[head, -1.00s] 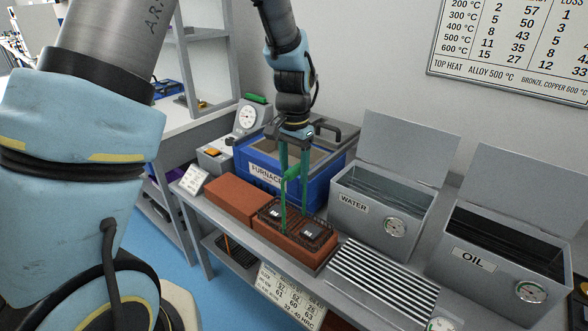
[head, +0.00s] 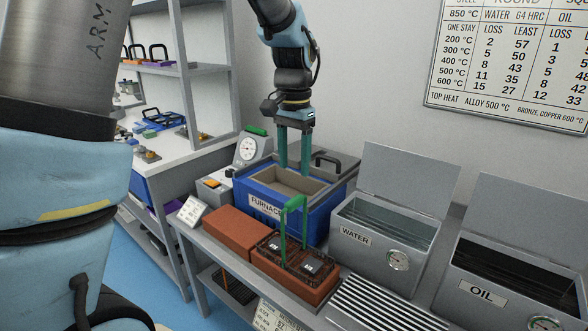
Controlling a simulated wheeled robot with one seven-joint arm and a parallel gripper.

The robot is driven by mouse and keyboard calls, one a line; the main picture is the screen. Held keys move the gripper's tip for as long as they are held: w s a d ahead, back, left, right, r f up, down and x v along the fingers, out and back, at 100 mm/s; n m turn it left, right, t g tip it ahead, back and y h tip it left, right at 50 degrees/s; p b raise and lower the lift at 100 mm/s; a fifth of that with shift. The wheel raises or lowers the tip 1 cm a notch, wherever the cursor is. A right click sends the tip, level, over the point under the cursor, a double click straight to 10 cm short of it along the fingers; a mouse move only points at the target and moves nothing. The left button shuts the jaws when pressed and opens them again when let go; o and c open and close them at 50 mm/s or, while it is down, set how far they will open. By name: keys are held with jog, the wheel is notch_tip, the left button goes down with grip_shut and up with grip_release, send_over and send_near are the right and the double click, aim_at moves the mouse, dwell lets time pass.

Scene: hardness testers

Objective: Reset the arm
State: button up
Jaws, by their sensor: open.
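My gripper (head: 294,166) hangs pointing down over the blue furnace (head: 327,207) in the head view. Its two teal fingers are apart with nothing between them. Below and in front of the fingertips stands the upright green handle (head: 293,203) of a dark wire basket (head: 297,262). The gripper is clear of the handle. The basket holds two small dark blocks with pale labels and sits on a reddish brick (head: 290,283). My arm rises from the gripper to the top of the picture.
A second brick (head: 236,231) lies left of the basket. WATER (head: 372,250) and OIL (head: 500,290) tanks stand open to the right, a ribbed rack (head: 385,308) in front. A dial gauge (head: 248,148) stands behind left. A shelf unit (head: 180,70) is farther left. Space above the bench is open.

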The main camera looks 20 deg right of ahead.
dwell(0.3)
jog(key=s+a+f+n, duration=0.1)
jog(key=a+f+n, duration=0.1)
jog(key=a, duration=0.8)
jog(key=s+a+f+n+t, duration=0.1)
jog(key=a+n, duration=0.4)
jog(key=a, duration=0.5)
jog(key=s+a+f+n, duration=0.2)
jog(key=a+n, duration=0.2)
jog(key=a, duration=0.6)
jog(key=shift+f+t, duration=0.3)
jog(key=shift+a, duration=0.1)
